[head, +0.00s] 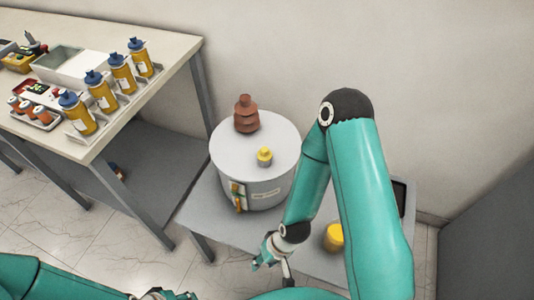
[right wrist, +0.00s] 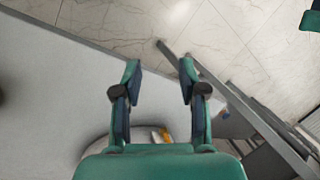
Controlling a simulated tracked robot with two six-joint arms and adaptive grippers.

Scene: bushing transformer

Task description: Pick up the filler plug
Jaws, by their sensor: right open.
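A small yellow plug (head: 264,154), which looks like the filler plug, stands on a grey collar on top of the light grey round transformer (head: 225,150). My right gripper (head: 272,264) is low in front of the transformer, apart from the plug. In the right wrist view its fingers (right wrist: 160,72) are spread, with nothing between them. Part of the transformer (right wrist: 105,148) shows behind the gripper there, with an orange-yellow part (right wrist: 163,135) on it; the plug cannot be made out. My left gripper (head: 168,295) is only partly visible at the bottom edge, its jaws unclear.
A brown ribbed bushing (head: 246,115) stands behind the plug. A yellow cylinder (head: 333,238) stands on the low grey table (head: 200,212), beside my right arm. A workbench (head: 172,50) at left holds several yellow bottles (head: 102,92) and trays. A wall is behind the transformer.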

